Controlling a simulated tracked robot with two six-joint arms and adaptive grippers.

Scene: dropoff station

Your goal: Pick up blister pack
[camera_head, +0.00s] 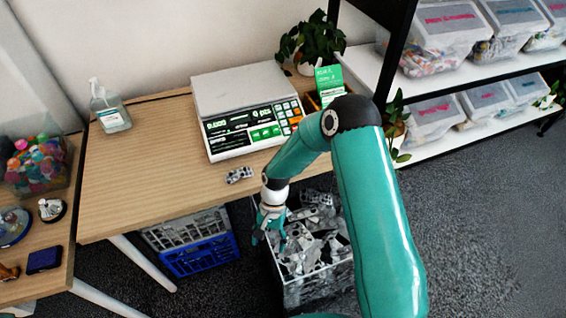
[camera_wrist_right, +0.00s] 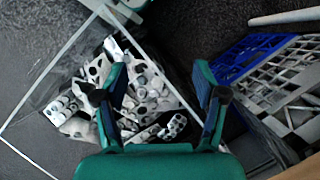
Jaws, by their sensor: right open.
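A small grey blister pack (camera_head: 239,175) lies on the wooden table in front of the scale. Many more blister packs (camera_head: 318,240) fill a clear-walled crate (camera_head: 305,292) on the floor beside the table's front edge. My right gripper (camera_head: 268,238) is open and points down over the crate's left part, beyond the table edge. In the right wrist view, the open fingers of the right gripper (camera_wrist_right: 160,85) frame the heap of blister packs (camera_wrist_right: 150,95), with nothing held between them. The crate's wall (camera_wrist_right: 52,62) also shows there. My left gripper is out of view.
A scale (camera_head: 245,105) stands on the table (camera_head: 150,165), with a soap bottle (camera_head: 109,108) to its left. Blue and grey crates (camera_head: 195,245) sit under the table. Shelves (camera_head: 470,95) with lidded boxes stand at right. The floor at right is clear.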

